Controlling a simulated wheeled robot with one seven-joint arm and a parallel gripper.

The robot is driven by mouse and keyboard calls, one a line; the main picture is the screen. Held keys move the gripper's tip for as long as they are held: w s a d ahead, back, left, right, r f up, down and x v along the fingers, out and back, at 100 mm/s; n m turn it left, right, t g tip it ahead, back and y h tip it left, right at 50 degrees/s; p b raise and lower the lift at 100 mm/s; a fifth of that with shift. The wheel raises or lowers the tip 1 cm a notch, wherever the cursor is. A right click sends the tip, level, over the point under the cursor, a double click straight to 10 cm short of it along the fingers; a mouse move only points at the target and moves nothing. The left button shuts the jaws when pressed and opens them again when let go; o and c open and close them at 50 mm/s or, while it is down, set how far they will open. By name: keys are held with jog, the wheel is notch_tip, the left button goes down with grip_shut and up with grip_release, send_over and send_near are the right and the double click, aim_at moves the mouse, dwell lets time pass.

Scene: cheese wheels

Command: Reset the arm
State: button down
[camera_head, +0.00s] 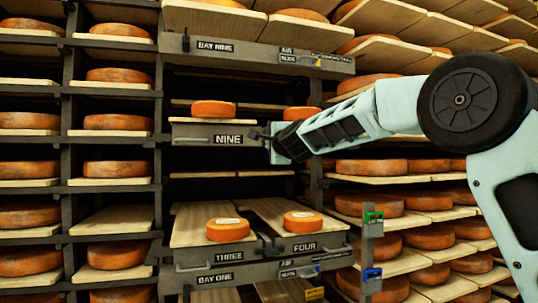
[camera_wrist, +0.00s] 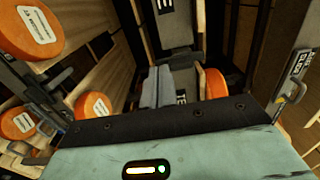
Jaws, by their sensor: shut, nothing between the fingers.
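My gripper (camera_head: 262,133) is shut and empty. In the head view it reaches in from the right and hangs in front of the right end of the board marked NINE (camera_head: 180,120). It overlaps that board's front there, and I cannot tell whether it touches. An orange cheese wheel (camera_head: 213,109) sits on the board's left part. Another wheel (camera_head: 299,113) shows just behind my wrist. In the wrist view my grey fingers (camera_wrist: 165,85) are together beyond the dark edge of my gripper body.
Below, the pulled-out boards THREE (camera_head: 200,233) and FOUR (camera_head: 270,212) each carry a labelled wheel. The BAY NINE front (camera_head: 255,45) juts out above. A post with green and blue parts (camera_head: 371,250) stands at lower right. Racks of wheels fill both sides.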

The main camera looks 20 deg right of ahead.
jog(key=shift+s, duration=0.25)
jog(key=s+a+f+n+g+y, duration=0.5)
jog(key=s+a+f+n, duration=0.45)
jog(key=a+f, duration=0.35)
jog(key=s+a+f+n+g, duration=0.6)
jog(key=s+f, duration=0.4)
jog(key=s, duration=0.4)
jog(key=s+d+f+n+g+h, duration=0.1)
jog(key=s+f, duration=0.4)
jog(key=s, duration=0.5)
jog(key=s+d+f+n+g+h, duration=0.2)
jog(key=s+d+f+n+g, duration=0.1)
jog(key=s, duration=0.7)
jog(key=s+d+f+n+g+h, duration=0.1)
jog(key=s+d+f+n+g, duration=0.2)
jog(key=s+f+n, duration=0.3)
jog(key=s+f, duration=0.2)
jog(key=s, duration=0.2)
jog(key=shift+d, duration=0.2)
jog(key=shift+r, duration=0.1)
